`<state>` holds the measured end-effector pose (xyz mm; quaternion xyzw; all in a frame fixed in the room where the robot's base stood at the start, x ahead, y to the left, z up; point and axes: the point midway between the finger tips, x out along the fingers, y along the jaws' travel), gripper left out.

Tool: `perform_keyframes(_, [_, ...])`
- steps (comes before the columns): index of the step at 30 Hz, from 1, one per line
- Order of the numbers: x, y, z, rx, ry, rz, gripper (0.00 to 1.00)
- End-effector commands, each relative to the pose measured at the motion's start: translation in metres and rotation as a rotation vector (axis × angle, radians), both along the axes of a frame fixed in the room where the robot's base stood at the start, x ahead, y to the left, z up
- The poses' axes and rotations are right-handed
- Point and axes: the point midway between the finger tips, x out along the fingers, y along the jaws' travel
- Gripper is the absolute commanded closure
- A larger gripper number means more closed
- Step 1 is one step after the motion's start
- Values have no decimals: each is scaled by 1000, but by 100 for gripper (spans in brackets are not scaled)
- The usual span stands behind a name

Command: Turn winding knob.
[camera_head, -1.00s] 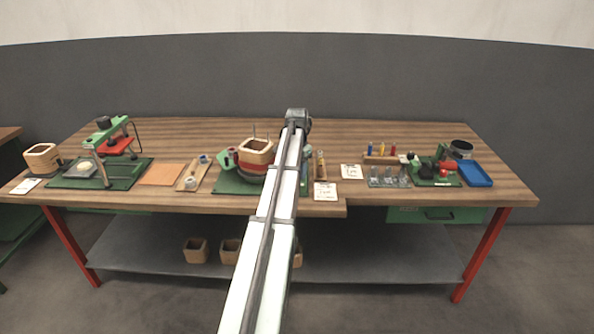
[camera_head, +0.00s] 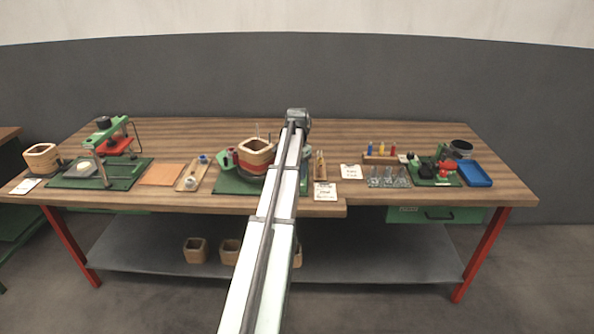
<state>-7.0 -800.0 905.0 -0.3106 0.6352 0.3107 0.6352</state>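The winding station stands at the middle of the bench on a green mat (camera_head: 232,184). It holds a square wooden coil former (camera_head: 256,146) with a reddish band around its lower part. A small dark red upright piece (camera_head: 235,156), possibly the winding knob, stands by the green part (camera_head: 227,159) at its left; I cannot tell for sure. My arm runs up from the bottom edge and crosses the right side of the station. My gripper is hidden behind my arm, so its fingers and any contact with a knob are not seen.
At the left is a green press (camera_head: 116,140), with an orange sheet (camera_head: 161,174) and a wooden tray (camera_head: 193,174) nearby. At the right are a rack of coloured pieces (camera_head: 381,158), a green fixture (camera_head: 436,168) and a blue tray (camera_head: 475,174). The bench's back strip is mostly clear.

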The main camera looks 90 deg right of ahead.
Motion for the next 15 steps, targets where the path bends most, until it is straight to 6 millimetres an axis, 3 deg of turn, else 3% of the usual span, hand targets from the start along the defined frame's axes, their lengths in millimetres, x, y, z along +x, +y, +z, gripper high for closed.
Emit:
perform_keyframes(14, [0,0,0,0,0,-1,88])
perform_keyframes(15, [0,0,0,0,0,-1,54])
